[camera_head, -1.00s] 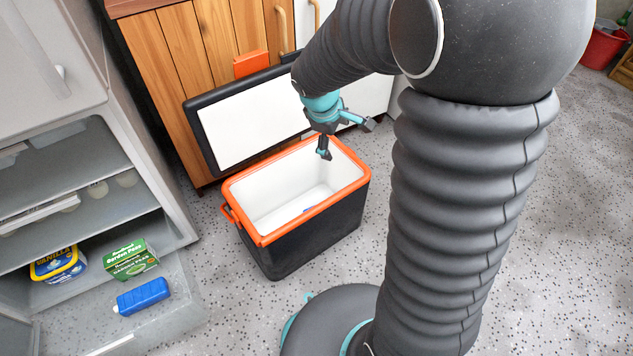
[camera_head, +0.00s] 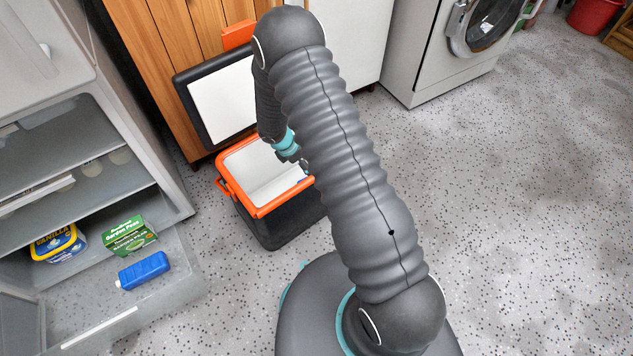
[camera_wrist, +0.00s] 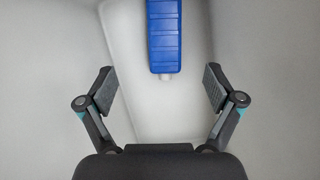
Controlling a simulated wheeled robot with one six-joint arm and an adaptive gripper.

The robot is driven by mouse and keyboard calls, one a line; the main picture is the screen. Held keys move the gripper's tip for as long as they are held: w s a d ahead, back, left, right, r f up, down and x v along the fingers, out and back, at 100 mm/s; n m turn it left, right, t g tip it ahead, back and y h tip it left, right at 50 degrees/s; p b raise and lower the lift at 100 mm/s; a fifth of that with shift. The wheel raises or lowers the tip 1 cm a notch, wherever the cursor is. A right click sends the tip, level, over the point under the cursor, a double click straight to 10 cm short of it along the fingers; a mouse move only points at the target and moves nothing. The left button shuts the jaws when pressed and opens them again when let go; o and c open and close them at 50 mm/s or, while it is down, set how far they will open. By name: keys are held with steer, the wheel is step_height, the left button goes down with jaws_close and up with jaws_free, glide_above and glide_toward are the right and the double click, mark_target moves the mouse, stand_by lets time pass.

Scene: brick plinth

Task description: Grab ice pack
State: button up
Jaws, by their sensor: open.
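A blue ice pack (camera_wrist: 165,38) with a pale cap lies inside the white-lined cool box, seen in the wrist view at the top middle. My gripper (camera_wrist: 160,85) is open and empty, with its two fingers apart on either side below the pack's capped end. In the head view, my gripper (camera_head: 300,163) is partly hidden by my arm at the opening of the orange-rimmed cool box (camera_head: 228,187). Another blue ice pack (camera_head: 144,270) lies in the bottom freezer drawer at the left.
The cool box's open lid (camera_head: 215,105) stands behind it. The freezer (camera_head: 150,180) at left holds a green peas box (camera_head: 129,236) and a vanilla tub (camera_head: 57,243). A washing machine (camera_head: 440,50) stands at the back. The floor at right is clear.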

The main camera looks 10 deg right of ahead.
steer(key=b+x, duration=0.1)
steer(key=x, duration=0.7)
steer(key=shift+f, duration=0.1)
steer(key=x, duration=0.2)
steer(key=s+b+x, duration=0.1)
steer(key=x, duration=0.1)
steer(key=shift+f, duration=0.4)
steer(key=shift+w+d+f, duration=0.1)
steer(key=shift+d+f, duration=0.05)
steer(key=shift+f, duration=0.1)
steer(key=c, duration=1.5)
